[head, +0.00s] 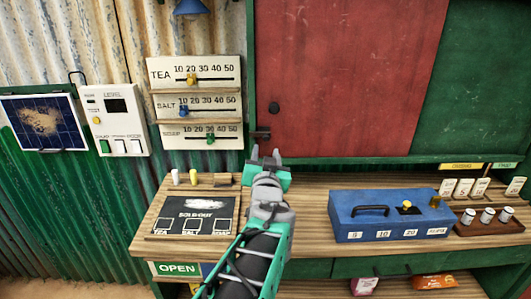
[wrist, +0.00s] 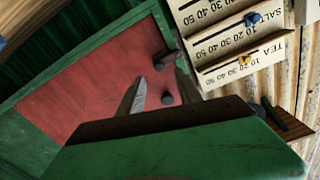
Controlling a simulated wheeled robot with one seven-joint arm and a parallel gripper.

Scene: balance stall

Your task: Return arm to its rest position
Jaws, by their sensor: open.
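My gripper (head: 265,157) is raised over the back of the wooden counter (head: 310,215) in the head view, its fingers pointing toward the red shutter (head: 350,80). The fingers are apart and nothing is between them. In the wrist view my gripper (wrist: 160,85) also shows two spread fingers, with the red shutter (wrist: 95,95) and its dark knob behind them. My arm reaches up from the bottom of the head view and hides part of the counter.
A slider price board (head: 195,103) hangs left of my gripper. A chalkboard (head: 193,215) lies on the counter to the left. A blue cash box (head: 385,222) stands to the right, with a tray of small jars (head: 487,216) beyond. Counter between arm and box is clear.

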